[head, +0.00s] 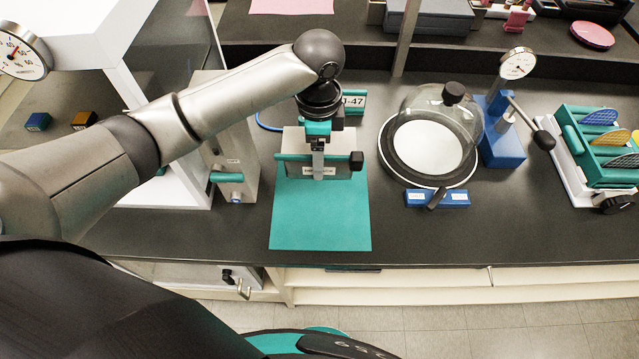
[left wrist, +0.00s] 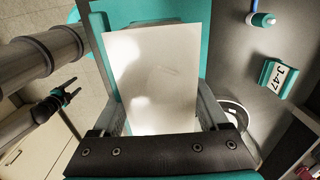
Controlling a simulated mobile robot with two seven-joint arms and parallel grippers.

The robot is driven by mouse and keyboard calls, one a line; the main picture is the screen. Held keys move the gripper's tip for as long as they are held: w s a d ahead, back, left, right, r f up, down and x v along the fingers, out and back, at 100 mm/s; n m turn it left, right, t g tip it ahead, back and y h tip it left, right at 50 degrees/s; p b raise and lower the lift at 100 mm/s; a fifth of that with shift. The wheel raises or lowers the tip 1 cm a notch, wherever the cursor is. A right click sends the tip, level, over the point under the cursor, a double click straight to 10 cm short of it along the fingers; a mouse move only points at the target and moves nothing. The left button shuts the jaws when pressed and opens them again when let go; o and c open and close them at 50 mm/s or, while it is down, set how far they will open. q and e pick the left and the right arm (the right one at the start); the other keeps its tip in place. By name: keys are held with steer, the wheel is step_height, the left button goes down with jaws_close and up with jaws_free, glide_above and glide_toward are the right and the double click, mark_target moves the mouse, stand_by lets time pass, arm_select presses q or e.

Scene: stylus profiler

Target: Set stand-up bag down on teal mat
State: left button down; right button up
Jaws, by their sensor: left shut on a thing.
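The stand-up bag (head: 294,142) is a pale grey upright pouch at the back part of the teal mat (head: 320,220). My left gripper (head: 318,158) reaches it from above and is shut on it. In the left wrist view the bag (left wrist: 155,75) shows as a large pale panel between the fingers, with teal behind it. I cannot tell whether its bottom touches the mat. The front of the mat is bare. My right gripper (left wrist: 68,92) shows small at the left of the left wrist view, its teal fingertips apart and empty.
A glass dome (head: 430,130) on a round base stands right of the mat, with a blue gauge stand (head: 500,140) beyond it. A beige box (head: 238,150) is close on the left. A J-47 sign (head: 354,102) stands behind. The bench edge (head: 420,258) lies just in front.

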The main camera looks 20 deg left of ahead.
arm_select(q)
step_height(320, 180, down, 8)
steer(key=shift+r+b, duration=0.15)
steer(key=shift+b, duration=0.2)
step_height(320, 180, down, 4)
steer(key=shift+f+b, duration=0.1)
steer(key=shift+b, duration=0.2)
steer(key=shift+w, duration=0.1)
arm_select(e)
steer(key=shift+w+a+f, duration=0.15)
steer(key=shift+w+f, duration=0.2)
steer(key=shift+f, duration=0.3)
arm_select(q)
jaws_free()
steer(key=shift+f, duration=0.1)
step_height(320, 180, up, 12)
steer(key=shift+r+p, duration=0.15)
steer(key=shift+p, duration=0.6)
arm_select(e)
steer(key=shift+r, duration=0.7)
